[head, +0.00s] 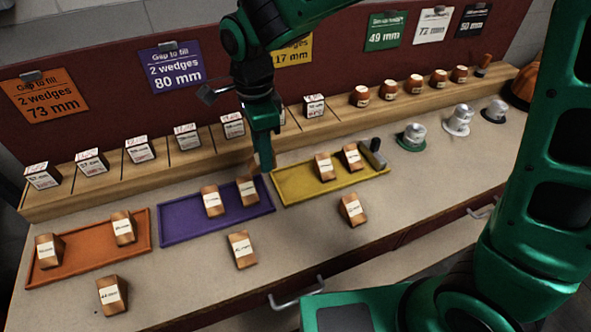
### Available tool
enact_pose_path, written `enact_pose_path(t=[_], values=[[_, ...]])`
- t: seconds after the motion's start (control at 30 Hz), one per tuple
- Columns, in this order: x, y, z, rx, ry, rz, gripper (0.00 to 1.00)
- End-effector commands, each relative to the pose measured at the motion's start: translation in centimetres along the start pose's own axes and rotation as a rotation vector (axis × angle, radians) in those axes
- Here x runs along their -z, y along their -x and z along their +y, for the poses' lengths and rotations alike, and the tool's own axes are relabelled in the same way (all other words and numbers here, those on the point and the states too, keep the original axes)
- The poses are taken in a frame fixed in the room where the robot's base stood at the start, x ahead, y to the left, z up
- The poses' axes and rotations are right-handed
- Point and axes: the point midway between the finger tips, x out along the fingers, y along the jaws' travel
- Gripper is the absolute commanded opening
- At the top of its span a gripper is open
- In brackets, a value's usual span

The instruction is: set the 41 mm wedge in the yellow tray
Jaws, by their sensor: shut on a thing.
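My gripper (263,160) is shut on a wooden wedge (256,162), mostly hidden by the fingers, above the gap between the purple and yellow trays. Its label does not show. The yellow tray (297,196) lies right of my gripper and bears two labelled wooden wedges (325,167) and (352,157). Other loose wedges stand on the bench front: one at left (111,295), one in the middle (242,249) and one right of it (351,210). Their small labels are hard to read, so I cannot tell which one is 41 mm.
The purple tray (180,234) and orange tray (92,274) each hold two wedges. A dark grey block (373,153) stands at the yellow tray's right end. Behind runs a wooden rack (110,185) with labelled blocks. Hat-shaped pieces (411,137) stand at right. A signed board stands behind.

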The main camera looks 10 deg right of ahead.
Motion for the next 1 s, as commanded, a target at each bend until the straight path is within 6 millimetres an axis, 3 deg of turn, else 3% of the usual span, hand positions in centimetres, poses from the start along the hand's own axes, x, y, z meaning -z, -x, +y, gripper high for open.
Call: enact_pose_path(t=[0.2,0.4,0.57,0.83,1.0], values=[[4.2,-2.7,0.2,-0.002,0.000,0.001,0.08],[7.0,-4.5,0.3,-0.001,0.004,0.000,0.08],[7.8,-5.1,0.4,-0.001,0.007,0.000,0.08],[7.8,-8.4,0.4,-0.002,0.008,0.000,0.08],[7.8,-9.0,0.3,0.001,0.008,0.000,0.08]])
